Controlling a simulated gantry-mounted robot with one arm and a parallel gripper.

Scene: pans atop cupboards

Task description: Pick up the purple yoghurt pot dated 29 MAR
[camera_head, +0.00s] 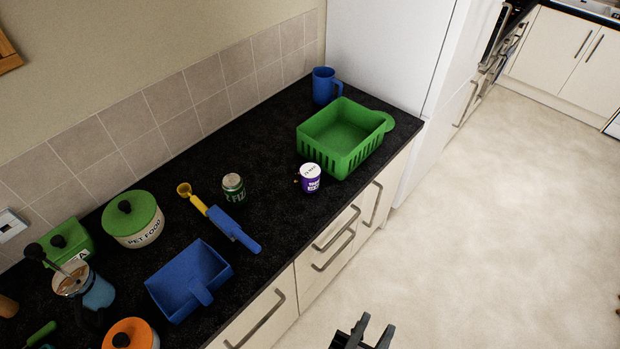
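A small purple pot with a white lid (310,179) stands upright on the black worktop, just in front of the green basket. Its label and lid print are too small to read, so I cannot tell the date. My gripper (366,330) shows at the bottom edge, over the floor and in front of the cupboards. Its two dark fingers are apart with nothing visible between them. It is well away from the pot.
A green basket (346,138) and blue mug (324,86) stand behind the pot. A green can (233,188), a blue-and-yellow tool (232,228), a blue dustpan (189,280) and a pet food tin (133,220) are to its left. Cupboard handles (336,240) project below the worktop.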

